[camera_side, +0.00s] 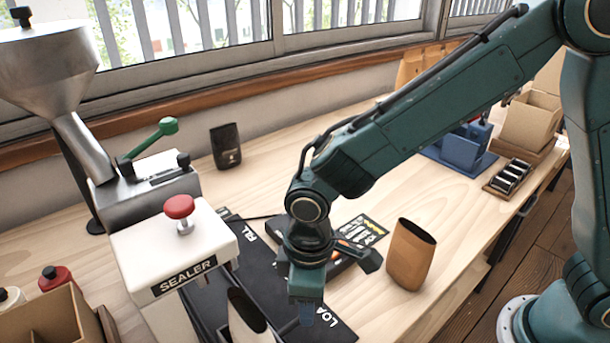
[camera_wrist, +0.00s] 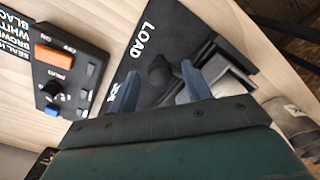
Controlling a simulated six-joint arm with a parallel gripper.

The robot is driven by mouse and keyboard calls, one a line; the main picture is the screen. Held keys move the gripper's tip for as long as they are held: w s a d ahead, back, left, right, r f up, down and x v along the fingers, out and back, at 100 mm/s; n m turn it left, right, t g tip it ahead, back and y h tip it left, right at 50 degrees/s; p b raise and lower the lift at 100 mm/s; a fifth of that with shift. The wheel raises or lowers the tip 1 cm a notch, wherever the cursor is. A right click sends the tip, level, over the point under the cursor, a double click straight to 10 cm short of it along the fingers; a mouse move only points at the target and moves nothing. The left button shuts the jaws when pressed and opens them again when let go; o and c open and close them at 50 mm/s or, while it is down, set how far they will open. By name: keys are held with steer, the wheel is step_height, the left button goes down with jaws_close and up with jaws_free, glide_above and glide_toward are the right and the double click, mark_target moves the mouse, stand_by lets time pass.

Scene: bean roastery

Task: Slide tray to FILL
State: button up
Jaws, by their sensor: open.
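The black track carries a FILL label (camera_side: 246,234) at its far end and a LOAD label (camera_side: 328,318) at its near end. In the wrist view the LOAD label (camera_wrist: 143,40) lies just ahead of my fingers. A grey tray-like part (camera_wrist: 232,82) sits on the track's LOAD end, beside a dark round knob (camera_wrist: 160,69). My gripper (camera_side: 306,313) is low over the LOAD end. In the wrist view my open fingers (camera_wrist: 160,90) appear on either side of the knob; contact is unclear.
The white sealer (camera_side: 180,250) with a red knob stands left of the track. The control box (camera_wrist: 68,78) with an orange switch lies beside it. A brown pouch (camera_side: 411,254) stands to the right. A black pouch (camera_side: 225,146) stands at the back.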

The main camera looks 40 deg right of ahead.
jaws_close()
steer(key=shift+w, duration=0.1)
steer(key=w, duration=2.2)
steer(key=shift+r, duration=0.1)
jaws_free()
steer(key=shift+s, duration=0.1)
